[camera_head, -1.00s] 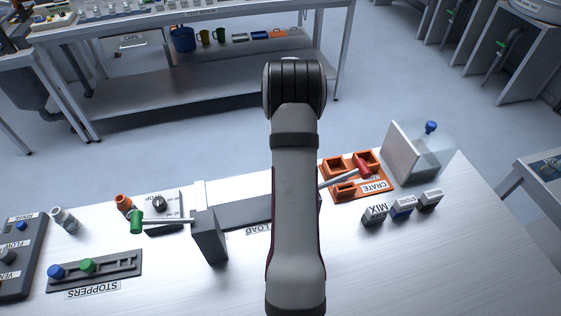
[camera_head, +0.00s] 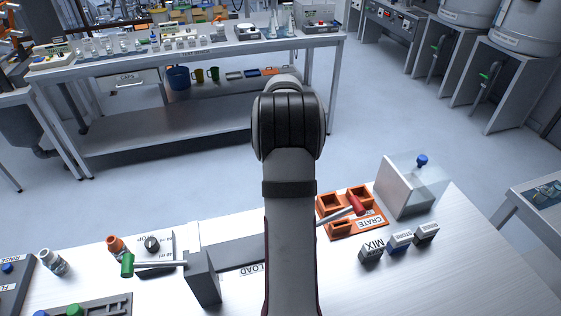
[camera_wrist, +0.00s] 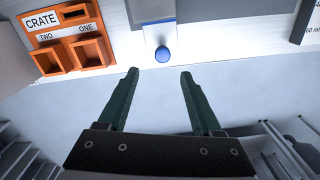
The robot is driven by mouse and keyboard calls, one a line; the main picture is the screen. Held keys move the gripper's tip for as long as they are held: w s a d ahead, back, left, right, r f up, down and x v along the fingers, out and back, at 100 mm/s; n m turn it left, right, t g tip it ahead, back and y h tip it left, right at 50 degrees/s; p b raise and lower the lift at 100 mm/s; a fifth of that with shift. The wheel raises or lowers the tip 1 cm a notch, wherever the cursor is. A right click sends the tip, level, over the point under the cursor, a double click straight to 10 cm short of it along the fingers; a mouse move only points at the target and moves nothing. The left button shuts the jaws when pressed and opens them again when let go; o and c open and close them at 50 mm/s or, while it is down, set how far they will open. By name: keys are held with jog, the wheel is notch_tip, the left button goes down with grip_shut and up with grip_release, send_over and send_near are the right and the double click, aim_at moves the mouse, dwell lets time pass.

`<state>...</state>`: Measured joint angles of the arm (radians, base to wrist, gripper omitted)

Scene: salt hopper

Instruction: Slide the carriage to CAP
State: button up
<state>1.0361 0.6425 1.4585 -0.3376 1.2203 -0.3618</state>
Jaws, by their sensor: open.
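In the wrist view a blue round knob (camera_wrist: 162,53) stands out from a pale plate at the table edge; it may belong to the carriage, but I cannot tell. My gripper (camera_wrist: 158,75) is open and empty, its two dark green fingers either side of the knob in the picture, with the knob beyond the tips. In the head view my arm hides my gripper and that knob. A long grey housing (camera_head: 233,254) runs behind my arm, with a LOAD label (camera_head: 251,269) in front. I see no CAP label on this table.
The orange crate (camera_head: 326,201) lies right of my arm, with a red-handled lever (camera_head: 356,206) over it. A clear box (camera_head: 409,188) stands beyond. Label blocks (camera_head: 400,240) sit in front. A green-handled lever (camera_head: 127,265) and a dial (camera_head: 152,244) are left.

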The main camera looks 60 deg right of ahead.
notch_tip(320, 180, up, 7)
jog(key=shift+r, duration=0.2)
